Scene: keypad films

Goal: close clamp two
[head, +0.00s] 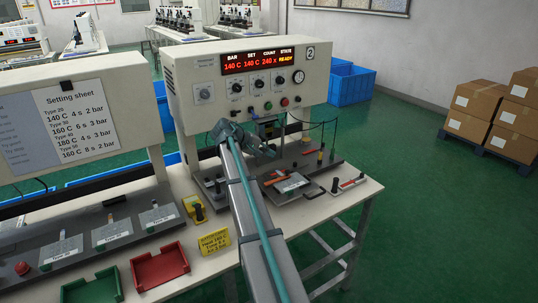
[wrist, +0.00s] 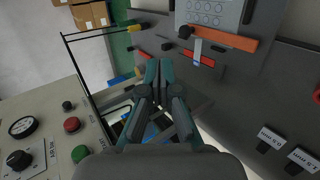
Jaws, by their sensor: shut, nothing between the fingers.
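My gripper (head: 266,151) is above the dark base plate of press 2, in front of its panel. Its fingers (wrist: 158,72) are shut and hold nothing. In the wrist view, an orange clamp bar (wrist: 228,40) with a black knob at its left end lies by the edge of a grey plate with round keys (wrist: 207,12). A red bar (wrist: 204,60) lies below it, apart from the fingertips. In the head view, a red bar (head: 350,184) with a black upright handle is at the right front. I cannot tell which clamp is number two.
Press 2's panel (head: 250,85) stands behind the gripper, its display reading READY. Thin dark rods and wire (head: 322,124) stand at the right. A green tray (head: 92,288) and a red tray (head: 160,267) are at the left front.

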